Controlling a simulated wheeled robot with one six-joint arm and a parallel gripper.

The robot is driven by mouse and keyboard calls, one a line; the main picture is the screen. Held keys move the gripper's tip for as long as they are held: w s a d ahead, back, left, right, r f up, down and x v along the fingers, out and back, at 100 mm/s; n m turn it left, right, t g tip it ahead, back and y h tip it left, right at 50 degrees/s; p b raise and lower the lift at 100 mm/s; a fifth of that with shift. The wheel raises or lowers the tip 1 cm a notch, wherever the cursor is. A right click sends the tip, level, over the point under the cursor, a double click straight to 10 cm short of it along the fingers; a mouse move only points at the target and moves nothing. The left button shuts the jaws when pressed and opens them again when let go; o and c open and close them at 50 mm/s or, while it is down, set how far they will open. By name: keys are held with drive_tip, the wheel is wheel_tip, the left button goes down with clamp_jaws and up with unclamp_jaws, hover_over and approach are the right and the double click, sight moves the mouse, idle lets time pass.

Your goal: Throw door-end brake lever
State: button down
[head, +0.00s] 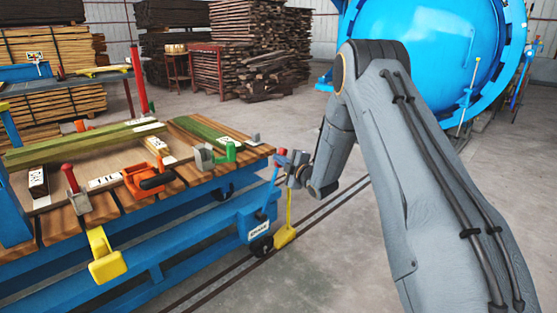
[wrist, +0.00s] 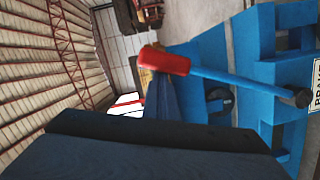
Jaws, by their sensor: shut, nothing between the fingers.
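The brake lever has a red grip (head: 281,153) and a blue bar running down to the cart's end beside the BRAKE plate (head: 258,232). In the wrist view the red grip (wrist: 165,60) sits above centre, and its blue bar (wrist: 235,80) runs right to a dark pivot (wrist: 297,97). My gripper (head: 291,162) is shut and empty, close beside the grip on its right in the head view. Contact with the lever is not visible.
The blue cart (head: 170,225) carries boards, clamps and a red-knobbed lever (head: 68,172). A yellow chock (head: 285,235) with an upright handle stands at its wheel. Rails cross the floor towards the blue autoclave (head: 430,50). Timber stacks (head: 255,70) stand behind; the floor between is clear.

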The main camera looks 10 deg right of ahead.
drive_tip(key=shift+w+d+r, duration=0.1)
drive_tip(key=shift+w+d, duration=0.15)
drive_tip(key=shift+d, duration=0.3)
drive_tip(key=shift+a, duration=0.1)
drive_tip(key=s+r+p, duration=0.2)
drive_tip(key=s+p, duration=0.1)
drive_tip(key=s, duration=0.8)
drive_tip(key=shift+s+a+r, duration=0.2)
drive_tip(key=shift+s+r, duration=0.05)
drive_tip(key=shift+s, duration=0.15)
